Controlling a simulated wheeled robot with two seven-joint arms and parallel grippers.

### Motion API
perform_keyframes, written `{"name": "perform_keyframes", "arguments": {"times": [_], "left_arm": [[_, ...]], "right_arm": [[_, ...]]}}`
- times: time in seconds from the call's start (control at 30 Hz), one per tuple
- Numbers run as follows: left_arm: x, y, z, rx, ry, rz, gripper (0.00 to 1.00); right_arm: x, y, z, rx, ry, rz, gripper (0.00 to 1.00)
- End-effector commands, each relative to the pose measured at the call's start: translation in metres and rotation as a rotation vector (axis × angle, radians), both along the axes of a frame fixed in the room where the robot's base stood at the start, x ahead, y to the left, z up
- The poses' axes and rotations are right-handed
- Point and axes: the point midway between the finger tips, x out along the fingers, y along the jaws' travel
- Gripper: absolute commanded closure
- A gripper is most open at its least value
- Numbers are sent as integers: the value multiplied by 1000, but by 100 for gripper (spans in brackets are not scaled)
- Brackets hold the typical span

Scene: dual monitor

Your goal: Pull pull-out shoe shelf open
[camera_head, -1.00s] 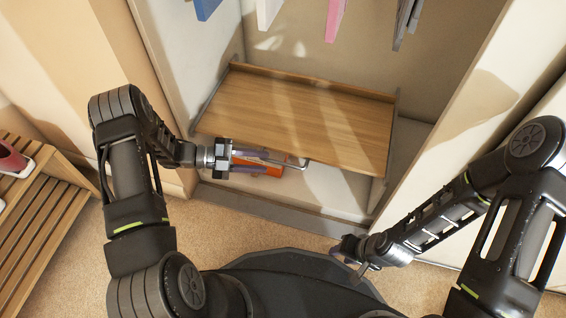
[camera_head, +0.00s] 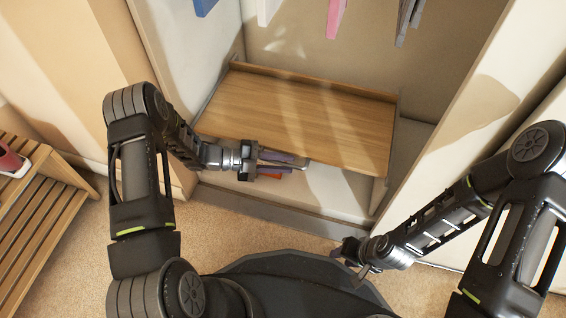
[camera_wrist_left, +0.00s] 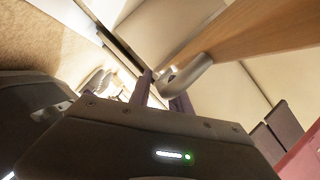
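The pull-out shoe shelf (camera_head: 310,115) is a wooden board with a raised back lip, set in the closet. A metal bar handle (camera_wrist_left: 190,74) is on its front edge; in the head view my left gripper largely covers it. My left gripper (camera_head: 298,163) is at the front edge, its fingers pointing right along the handle. In the left wrist view its two fingers (camera_wrist_left: 160,92) are apart, with the handle's end close to their tips; I cannot tell whether they touch it. My right gripper (camera_head: 349,265) is open and empty, low in front of the closet.
Closet side walls (camera_head: 440,150) stand left and right of the shelf. An orange item (camera_head: 272,177) is partly visible below the shelf front. Clothes (camera_head: 337,15) hang above. A slatted wooden rack (camera_head: 45,205) with a red shoe (camera_head: 10,160) stands at left.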

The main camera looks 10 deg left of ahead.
Motion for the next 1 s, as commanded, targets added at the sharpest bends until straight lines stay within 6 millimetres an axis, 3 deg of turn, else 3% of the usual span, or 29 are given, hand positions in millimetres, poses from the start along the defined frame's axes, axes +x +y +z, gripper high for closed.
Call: {"name": "perform_keyframes", "arguments": {"times": [0.27,1.0], "left_arm": [[0,0,0,0,0,0,100],[0,0,0,1,0,-1,100]], "right_arm": [[0,0,0,0,0,0,64],[0,0,0,0,1,0,64]]}}
